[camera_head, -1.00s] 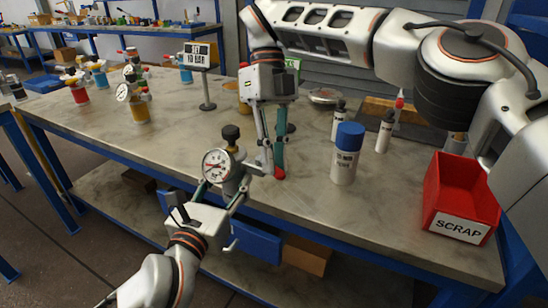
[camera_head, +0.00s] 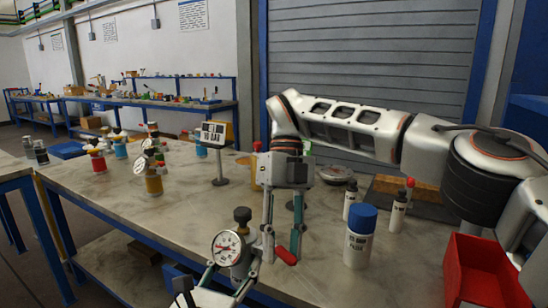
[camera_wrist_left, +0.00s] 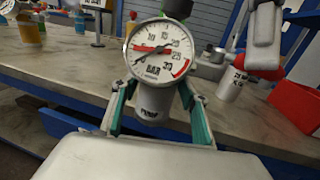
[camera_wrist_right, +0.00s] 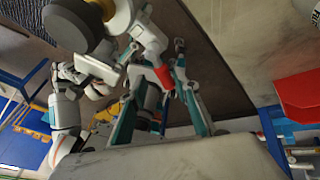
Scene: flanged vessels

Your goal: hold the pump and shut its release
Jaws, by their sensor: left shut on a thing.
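The pump (camera_wrist_left: 152,100) is a grey body with a dial gauge (camera_head: 228,248) and a black knob (camera_head: 242,215) on top. My left gripper (camera_head: 236,282) is shut on the pump's body, with one finger on each side of it in the left wrist view (camera_wrist_left: 155,115). A red lever (camera_head: 286,256) sticks out to the right of the pump; it also shows in the left wrist view (camera_wrist_left: 298,106). My right gripper (camera_head: 282,252) points down at the lever with its fingers apart. In the right wrist view the red lever (camera_wrist_right: 163,77) shows near the fingertips; contact is unclear.
A blue-capped bottle (camera_head: 360,238) and smaller white bottles (camera_head: 398,214) stand right of my right gripper. A red bin (camera_head: 480,275) is at the right. A sign on a stand (camera_head: 214,138) and flanged vessels (camera_head: 152,180) stand to the left. The bench (camera_head: 120,200) is clear between.

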